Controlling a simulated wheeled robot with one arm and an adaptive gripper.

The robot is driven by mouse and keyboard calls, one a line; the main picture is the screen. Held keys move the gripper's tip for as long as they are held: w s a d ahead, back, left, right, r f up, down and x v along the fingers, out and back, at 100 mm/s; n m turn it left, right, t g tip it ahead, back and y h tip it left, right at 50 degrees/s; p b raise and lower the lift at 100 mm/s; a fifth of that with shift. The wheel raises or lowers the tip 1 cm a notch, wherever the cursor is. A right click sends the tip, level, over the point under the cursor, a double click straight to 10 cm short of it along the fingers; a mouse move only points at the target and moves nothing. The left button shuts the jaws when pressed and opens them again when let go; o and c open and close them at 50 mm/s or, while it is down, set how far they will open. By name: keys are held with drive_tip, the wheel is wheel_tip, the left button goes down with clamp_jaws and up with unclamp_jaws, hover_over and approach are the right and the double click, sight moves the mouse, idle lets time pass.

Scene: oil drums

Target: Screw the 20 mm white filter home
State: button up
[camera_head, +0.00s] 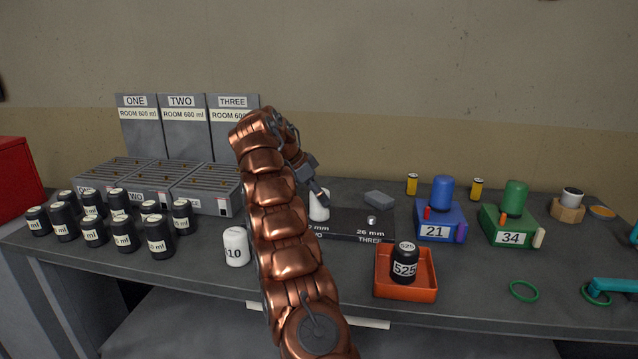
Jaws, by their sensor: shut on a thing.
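My copper-coloured arm reaches across the middle of the bench. My gripper (317,194) points down and is shut on a white filter (319,211), of which only part shows. The filter is over or on the dark mount plate (345,226), near the label that ends in "2 mm TWO"; I cannot tell how far it is seated. A bare stud (372,221) stands above the label "26 mm THREE". My arm hides the plate's left end. Another white filter (236,246), marked "10", stands upright on the bench left of my arm.
Several black bottles (123,234) stand at the left, before grey racks (140,186). An orange tray (405,289) holds a black bottle marked 525. A blue unit (440,228) and a green unit (508,236) stand at the right. A green ring (524,291) lies near the front edge.

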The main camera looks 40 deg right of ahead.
drive_tip(key=shift+d+r+m+p, duration=0.1)
drive_tip(key=shift+r+m+p, duration=0.25)
drive_tip(key=shift+p, duration=0.5)
drive_tip(key=shift+f+m+g, duration=0.25)
drive_tip(key=shift+f+g, duration=0.05)
drive_tip(key=shift+f, duration=0.05)
drive_tip(key=o, duration=1.2)
drive_tip(key=shift+c, duration=0.2)
drive_tip(key=o, duration=0.3)
drive_tip(key=shift+f, duration=0.1)
